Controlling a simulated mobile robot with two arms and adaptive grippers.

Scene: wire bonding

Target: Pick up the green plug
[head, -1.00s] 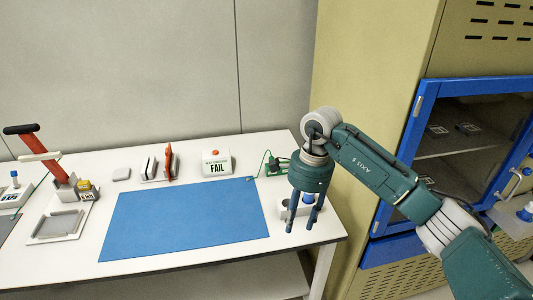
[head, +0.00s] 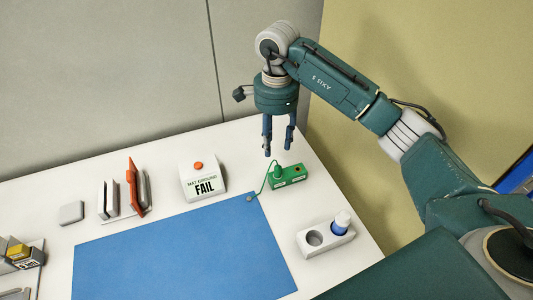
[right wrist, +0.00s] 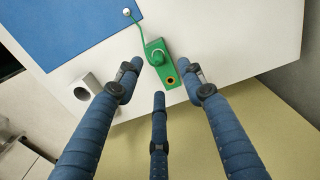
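The green plug (head: 277,171) stands upright in a green block (head: 291,178) at the back right of the white table, a thin green cord running from it to the blue mat's corner. In the right wrist view the plug (right wrist: 157,58) sits at one end of the block (right wrist: 153,46), with an empty ringed hole at the other end. My right gripper (head: 278,151) points down above and just behind the block. It is open and empty, its fingers (right wrist: 163,77) spread apart. It appears apart from the plug. My left gripper is not in view.
A blue mat (head: 180,250) covers the front middle. A white holder (head: 327,243) with a blue-and-white bottle (head: 340,224) is at the right. A wall rises behind.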

